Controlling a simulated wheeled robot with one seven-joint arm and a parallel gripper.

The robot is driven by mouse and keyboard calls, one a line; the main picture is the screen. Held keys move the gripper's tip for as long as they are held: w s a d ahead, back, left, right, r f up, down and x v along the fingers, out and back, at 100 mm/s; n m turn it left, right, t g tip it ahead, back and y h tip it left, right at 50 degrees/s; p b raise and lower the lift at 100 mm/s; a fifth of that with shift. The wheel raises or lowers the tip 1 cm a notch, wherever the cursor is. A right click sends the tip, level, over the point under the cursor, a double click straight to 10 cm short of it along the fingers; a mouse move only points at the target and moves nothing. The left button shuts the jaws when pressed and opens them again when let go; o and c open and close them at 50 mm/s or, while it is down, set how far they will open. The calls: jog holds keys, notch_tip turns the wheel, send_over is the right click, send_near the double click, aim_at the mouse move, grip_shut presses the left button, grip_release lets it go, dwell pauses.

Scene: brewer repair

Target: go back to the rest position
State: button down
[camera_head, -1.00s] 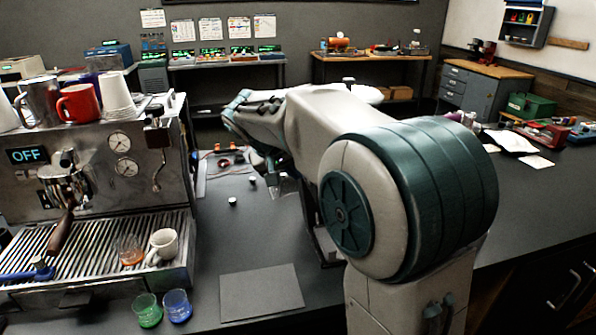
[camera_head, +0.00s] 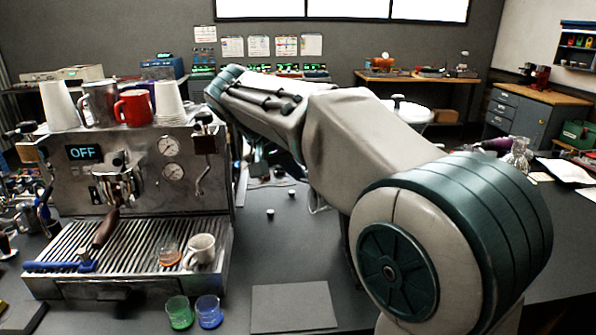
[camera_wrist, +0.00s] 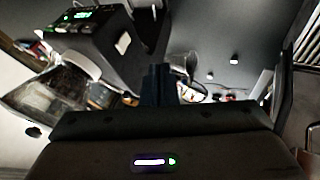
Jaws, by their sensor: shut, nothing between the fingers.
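In the wrist view my gripper (camera_wrist: 162,84) is shut, with its dark fingers together and nothing held. In the head view my white and green arm reaches from the lower right toward the back of the counter, just right of the espresso machine (camera_head: 75,195). The gripper end is mostly hidden there behind the arm and the machine's right side.
A grey mat (camera_head: 293,307) lies bare on the counter. A green glass (camera_head: 179,313) and a blue glass (camera_head: 209,312) stand beside it. A white cup (camera_head: 200,250) is on the drip tray. A dark box with a green display (camera_wrist: 95,45) is close in the wrist view.

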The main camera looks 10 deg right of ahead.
jog(key=s+d+f+y, duration=0.3)
jog(key=s+f, duration=0.6)
jog(key=s, duration=0.3)
jog(key=s+d+f+n+g+y, duration=0.1)
jog(key=s+d+f, duration=0.3)
jog(key=s+f, duration=0.5)
jog(key=s+y, duration=0.1)
jog(key=s, duration=0.2)
jog(key=shift+d+f+y, duration=0.3)
jog(key=shift+d+y, duration=0.05)
jog(key=shift+y, duration=0.05)
